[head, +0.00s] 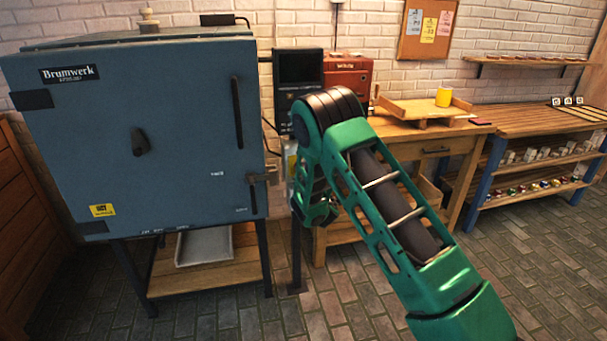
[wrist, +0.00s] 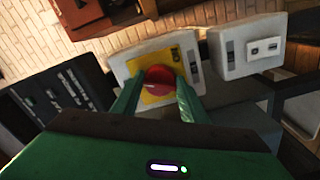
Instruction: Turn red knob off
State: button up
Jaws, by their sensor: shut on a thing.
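The red knob (wrist: 159,81) sits on a yellow plate (wrist: 150,100) on a pale switch box (wrist: 127,66) in the wrist view. My gripper (wrist: 160,80) has its two green fingers on either side of the knob, shut on it. A light line shows on the knob's face; I cannot tell which setting it marks. In the head view my green arm reaches to the switch post right of the kiln and hides the knob. A bit of the yellow plate shows beside the arm (head: 292,165).
A blue kiln (head: 180,120) stands at left with its door handle and latch near my arm. A dark control panel (head: 299,68) is behind the arm. A wooden table (head: 400,130) and shelf unit (head: 540,120) stand at right. A second pale box (wrist: 248,46) is beside the switch box.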

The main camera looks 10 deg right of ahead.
jog(key=n, duration=0.5)
jog(key=shift+a+f, duration=0.1)
dwell(0.7)
jog(key=o, duration=1)
jog(key=s, duration=1)
jog(key=shift+s, duration=0.25)
